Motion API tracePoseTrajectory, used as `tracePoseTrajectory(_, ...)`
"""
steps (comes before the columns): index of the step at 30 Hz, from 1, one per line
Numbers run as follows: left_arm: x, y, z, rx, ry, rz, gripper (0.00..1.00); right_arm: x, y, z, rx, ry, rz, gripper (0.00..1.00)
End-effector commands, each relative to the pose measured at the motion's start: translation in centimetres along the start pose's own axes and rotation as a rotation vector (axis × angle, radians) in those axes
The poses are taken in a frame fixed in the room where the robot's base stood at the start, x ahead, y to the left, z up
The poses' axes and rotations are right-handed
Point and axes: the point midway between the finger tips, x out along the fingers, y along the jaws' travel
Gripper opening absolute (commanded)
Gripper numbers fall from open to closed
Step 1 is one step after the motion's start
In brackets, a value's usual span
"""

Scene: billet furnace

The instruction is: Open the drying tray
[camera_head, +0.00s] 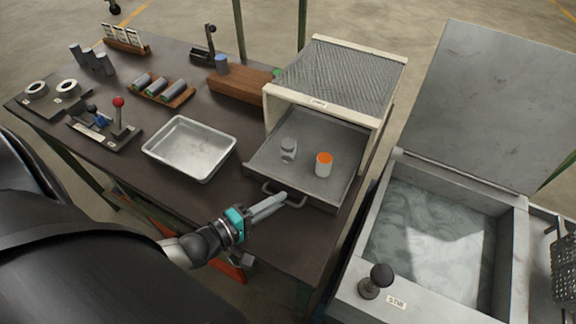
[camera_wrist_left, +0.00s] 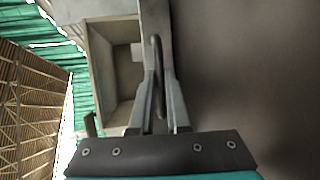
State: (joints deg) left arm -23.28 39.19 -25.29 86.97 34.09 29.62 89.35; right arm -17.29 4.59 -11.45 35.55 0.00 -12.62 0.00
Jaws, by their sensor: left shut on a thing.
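The drying tray (camera_head: 325,188) is a grey drawer pulled well out of a cream cabinet (camera_head: 340,75) with a mesh top. A grey cylinder (camera_head: 289,150) and a white cylinder with an orange top (camera_head: 323,164) stand in it. My left gripper (camera_head: 282,198) is at the tray's front, its fingers shut on the tray handle (camera_head: 270,188). In the left wrist view the dark handle (camera_wrist_left: 158,75) passes between the two fingers (camera_wrist_left: 160,90). My right gripper is not in view.
A quench tank (camera_head: 430,235) with a raised lid and a knob (camera_head: 376,278) stands to the right. An empty metal pan (camera_head: 190,148) lies left of the tray. Levers (camera_head: 118,115), rings and several cylinders occupy the left of the table. Bare table lies in front of the pan.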

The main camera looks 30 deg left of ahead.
Motion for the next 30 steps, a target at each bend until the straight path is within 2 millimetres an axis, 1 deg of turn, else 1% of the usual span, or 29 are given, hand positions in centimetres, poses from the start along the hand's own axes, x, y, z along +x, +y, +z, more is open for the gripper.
tracePoseTrajectory(1,-1.1,-0.1,0.4,-0.002,0.001,-0.004,0.0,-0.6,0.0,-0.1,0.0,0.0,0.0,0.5)
tracePoseTrajectory(3,-2.2,-0.4,0.9,-0.002,0.001,-0.003,0.0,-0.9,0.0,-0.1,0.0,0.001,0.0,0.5)
tracePoseTrajectory(6,-3.5,-0.7,1.4,-0.001,0.0,-0.002,0.0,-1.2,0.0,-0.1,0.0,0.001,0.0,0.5)
tracePoseTrajectory(10,-4.6,-0.9,1.9,-0.001,0.0,0.0,0.0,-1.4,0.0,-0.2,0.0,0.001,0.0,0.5)
tracePoseTrajectory(15,-5.2,-1.1,2.1,0.0,0.0,0.002,0.0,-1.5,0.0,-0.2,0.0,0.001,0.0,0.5)
tracePoseTrajectory(26,-5.2,-1.1,2.2,0.0,0.0,0.002,0.0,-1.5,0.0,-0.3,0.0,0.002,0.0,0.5)
tracePoseTrajectory(27,-5.2,-1.1,2.2,0.0,0.0,0.002,0.19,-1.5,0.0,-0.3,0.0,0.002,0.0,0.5)
tracePoseTrajectory(30,-5.2,-1.1,2.2,0.0,0.0,0.002,0.3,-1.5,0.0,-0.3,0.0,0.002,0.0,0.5)
